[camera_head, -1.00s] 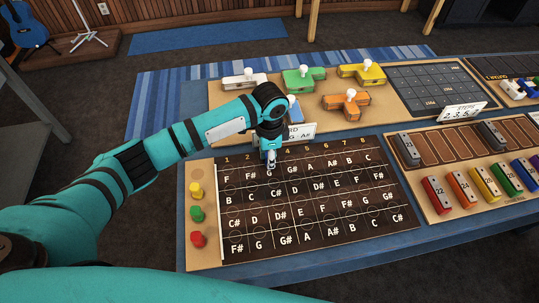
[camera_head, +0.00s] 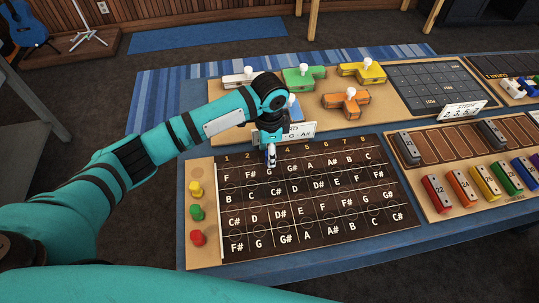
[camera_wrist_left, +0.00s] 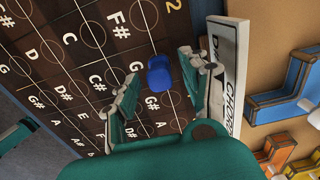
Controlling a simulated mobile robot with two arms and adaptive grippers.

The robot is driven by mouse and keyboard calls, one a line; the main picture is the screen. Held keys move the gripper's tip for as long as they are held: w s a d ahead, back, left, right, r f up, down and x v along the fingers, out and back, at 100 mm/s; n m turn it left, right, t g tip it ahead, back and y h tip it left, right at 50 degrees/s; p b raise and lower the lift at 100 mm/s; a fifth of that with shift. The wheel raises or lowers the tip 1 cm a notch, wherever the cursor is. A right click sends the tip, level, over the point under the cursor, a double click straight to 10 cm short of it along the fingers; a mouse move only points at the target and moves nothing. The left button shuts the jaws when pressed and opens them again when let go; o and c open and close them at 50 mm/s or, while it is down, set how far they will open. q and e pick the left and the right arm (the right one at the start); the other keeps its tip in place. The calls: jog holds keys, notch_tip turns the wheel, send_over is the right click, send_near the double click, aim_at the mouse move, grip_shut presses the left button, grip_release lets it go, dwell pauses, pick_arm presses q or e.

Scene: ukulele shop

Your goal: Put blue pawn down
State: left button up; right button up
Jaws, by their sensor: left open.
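The blue pawn (camera_wrist_left: 158,75) shows in the left wrist view on the dark board, between and just beyond my left fingertips. It looks upright and apart from both fingers. In the head view it is hidden by my gripper. My left gripper (camera_wrist_left: 156,84) is open around the pawn. In the head view my left gripper (camera_head: 271,160) points down over the top row of the dark lettered board (camera_head: 312,257), near column 3. My right gripper is not in view.
Yellow (camera_head: 195,189), green (camera_head: 197,213) and red (camera_head: 198,238) pawns stand on the tan strip left of the grid. A white name card (camera_head: 300,132) stands close behind the gripper. Knobbed coloured blocks lie behind it. The lower rows of the board are clear.

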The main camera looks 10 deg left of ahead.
pick_arm(q)
notch_tip(320, 180, up, 10)
jog(key=shift+b, duration=0.3)
